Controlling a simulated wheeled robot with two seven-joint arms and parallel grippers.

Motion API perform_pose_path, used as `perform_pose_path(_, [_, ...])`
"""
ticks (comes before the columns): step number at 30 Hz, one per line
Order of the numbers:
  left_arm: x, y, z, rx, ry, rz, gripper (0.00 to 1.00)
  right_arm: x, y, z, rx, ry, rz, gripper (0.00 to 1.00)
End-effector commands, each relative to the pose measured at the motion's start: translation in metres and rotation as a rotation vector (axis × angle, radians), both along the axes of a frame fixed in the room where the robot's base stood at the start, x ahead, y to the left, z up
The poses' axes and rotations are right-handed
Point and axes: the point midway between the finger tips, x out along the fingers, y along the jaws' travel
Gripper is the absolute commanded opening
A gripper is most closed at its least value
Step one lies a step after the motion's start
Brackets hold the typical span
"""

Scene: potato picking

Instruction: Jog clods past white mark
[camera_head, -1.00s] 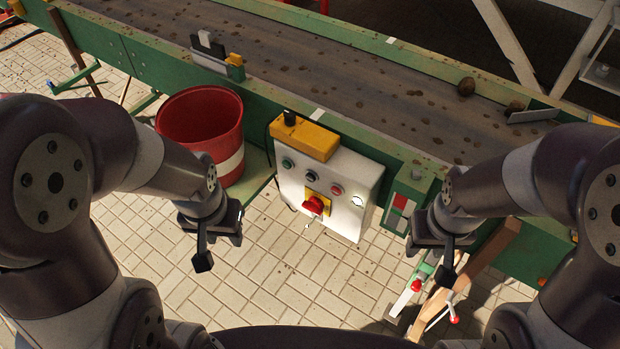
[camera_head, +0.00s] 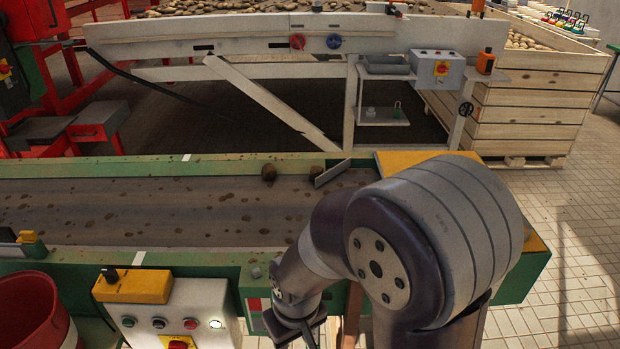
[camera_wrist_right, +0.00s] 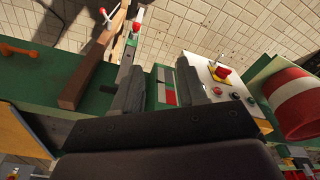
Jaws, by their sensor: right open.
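A brown clod (camera_head: 269,172) lies on the belt (camera_head: 150,205) near its far edge. A second brown lump (camera_head: 318,171) sits against a grey angled plate. White marks show on the far rail (camera_head: 186,157) and the near rail (camera_head: 139,258), both left of the clods. The control box (camera_head: 207,297) has green, black and red buttons, a lit white one and a red stop knob on yellow, cut off by the frame. My right gripper (camera_wrist_right: 161,88) is open and empty in the right wrist view, in front of the red-and-white plate. My left gripper is out of view.
A red bucket (camera_head: 32,312) stands left of the control box, and a yellow box (camera_head: 133,286) sits on top of it. Behind the belt are a white-framed table (camera_head: 210,75) and a wooden crate of potatoes (camera_head: 540,100). Tiled floor is free at right.

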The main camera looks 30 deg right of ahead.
Motion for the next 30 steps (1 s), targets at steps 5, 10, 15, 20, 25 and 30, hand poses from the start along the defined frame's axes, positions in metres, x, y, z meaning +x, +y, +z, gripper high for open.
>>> perform_pose_path(5, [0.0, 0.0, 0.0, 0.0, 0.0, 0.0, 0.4, 0.0, 0.0, 0.0, 0.0, 0.0, 0.0, 0.0])
perform_pose_path(10, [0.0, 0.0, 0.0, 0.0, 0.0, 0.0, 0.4, 0.0, 0.0, 0.0, 0.0, 0.0, 0.0, 0.0])
perform_pose_path(15, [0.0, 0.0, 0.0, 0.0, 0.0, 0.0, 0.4, 0.0, 0.0, 0.0, 0.0, 0.0, 0.0, 0.0])
perform_pose_path(20, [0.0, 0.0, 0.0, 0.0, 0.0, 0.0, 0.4, 0.0, 0.0, 0.0, 0.0, 0.0, 0.0, 0.0])
perform_pose_path(25, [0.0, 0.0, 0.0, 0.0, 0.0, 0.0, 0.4, 0.0, 0.0, 0.0, 0.0, 0.0, 0.0, 0.0])
perform_pose_path(30, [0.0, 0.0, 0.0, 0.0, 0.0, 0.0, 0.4, 0.0, 0.0, 0.0, 0.0, 0.0, 0.0, 0.0])
